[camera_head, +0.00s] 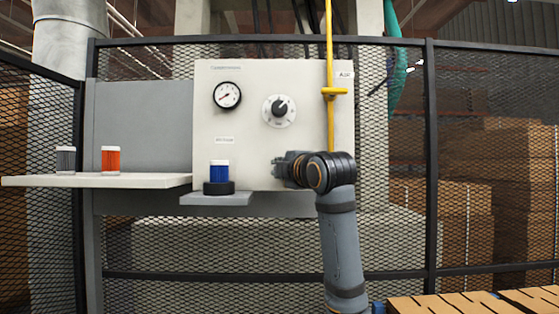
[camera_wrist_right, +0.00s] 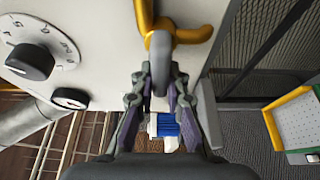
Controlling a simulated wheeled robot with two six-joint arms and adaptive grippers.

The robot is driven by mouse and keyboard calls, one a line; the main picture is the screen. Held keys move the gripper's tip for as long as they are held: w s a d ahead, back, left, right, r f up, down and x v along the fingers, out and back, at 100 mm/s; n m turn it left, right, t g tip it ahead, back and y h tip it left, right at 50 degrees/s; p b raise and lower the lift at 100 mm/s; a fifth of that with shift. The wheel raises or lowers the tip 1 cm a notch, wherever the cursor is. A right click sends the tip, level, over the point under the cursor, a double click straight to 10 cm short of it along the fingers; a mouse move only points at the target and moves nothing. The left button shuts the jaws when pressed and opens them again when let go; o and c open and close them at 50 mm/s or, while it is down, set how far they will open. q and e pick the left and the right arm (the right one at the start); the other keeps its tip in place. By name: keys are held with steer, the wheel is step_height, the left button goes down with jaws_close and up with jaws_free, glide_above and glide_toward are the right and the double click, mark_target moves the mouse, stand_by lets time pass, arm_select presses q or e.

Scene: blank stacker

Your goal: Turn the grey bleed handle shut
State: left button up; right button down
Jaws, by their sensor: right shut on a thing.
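The grey bleed handle (camera_wrist_right: 160,60) shows in the wrist view, just below the yellow valve fitting (camera_wrist_right: 178,36). My right gripper (camera_wrist_right: 160,80) has its fingers on both sides of the handle and is shut on it. In the head view my right gripper (camera_head: 280,168) is at the lower right of the white panel (camera_head: 255,130), below the black knob (camera_head: 280,108). The handle is hidden there behind my gripper and wrist. I cannot tell how far it is turned. My left gripper is not in view.
A blue cartridge (camera_head: 219,172) stands in a dark holder on a small ledge left of my gripper. A pressure gauge (camera_head: 227,95) and yellow pipe (camera_head: 330,60) are on the panel. A grey and an orange cartridge (camera_head: 111,160) stand on the left shelf (camera_head: 90,181). Mesh fencing surrounds the panel.

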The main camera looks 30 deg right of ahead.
steer(key=shift+f, duration=0.15)
stand_by(0.4)
steer(key=c, duration=1.3)
jaws_free()
steer(key=shift+c, duration=0.2)
steer(key=s+a, duration=0.2)
steer(key=s, duration=0.9)
steer(key=shift+s, duration=0.4)
